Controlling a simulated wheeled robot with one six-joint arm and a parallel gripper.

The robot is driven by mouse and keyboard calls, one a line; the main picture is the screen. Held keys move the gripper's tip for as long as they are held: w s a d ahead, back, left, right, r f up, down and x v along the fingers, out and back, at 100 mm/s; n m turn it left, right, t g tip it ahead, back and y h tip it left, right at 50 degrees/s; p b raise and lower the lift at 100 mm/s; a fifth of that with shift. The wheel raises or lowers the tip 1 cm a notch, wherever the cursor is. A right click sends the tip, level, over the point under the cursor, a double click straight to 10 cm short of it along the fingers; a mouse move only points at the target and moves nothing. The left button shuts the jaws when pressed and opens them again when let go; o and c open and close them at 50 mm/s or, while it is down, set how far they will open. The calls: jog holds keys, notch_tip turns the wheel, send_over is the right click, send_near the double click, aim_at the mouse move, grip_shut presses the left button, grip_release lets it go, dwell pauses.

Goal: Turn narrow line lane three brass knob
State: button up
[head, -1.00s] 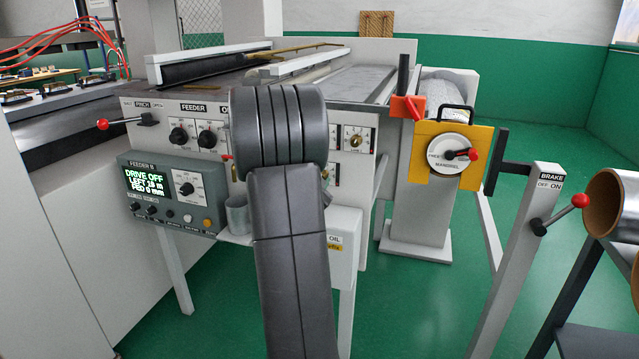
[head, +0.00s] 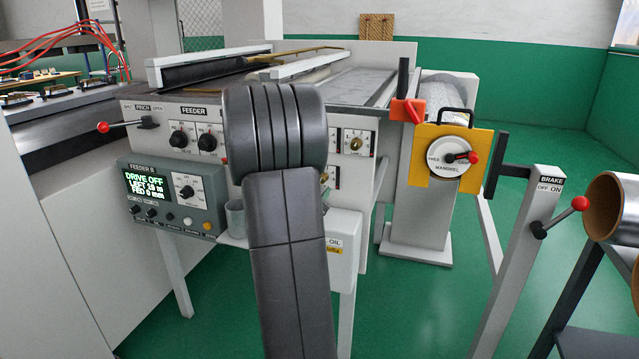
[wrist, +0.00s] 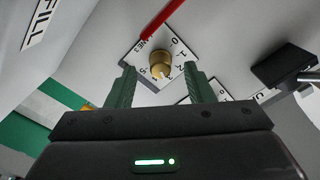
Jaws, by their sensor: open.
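A brass knob (wrist: 160,66) sits on a white, number-marked dial plate (wrist: 177,53) in the wrist view. My gripper (wrist: 159,74) is open, with one green finger on each side of the knob in the picture. I cannot tell whether the fingers reach its depth, and I see no contact. In the head view my arm hides the gripper and part of the feeder panel. One brass knob (head: 356,143) shows on a white plate right of my arm.
A red bar (wrist: 163,19) runs close above the dial in the wrist view. A dark block-shaped handle (wrist: 283,67) sticks out at right. The brake post (head: 515,260) stands at right.

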jog(key=v, duration=1.1)
jog(key=shift+s+p, duration=0.15)
jog(key=shift+p, duration=0.15)
jog(key=shift+r, duration=0.1)
jog(key=x, duration=1.3)
jog(key=shift+w+d+b, duration=0.1)
jog(key=shift+w+b, duration=0.25)
jog(key=shift+w, duration=0.05)
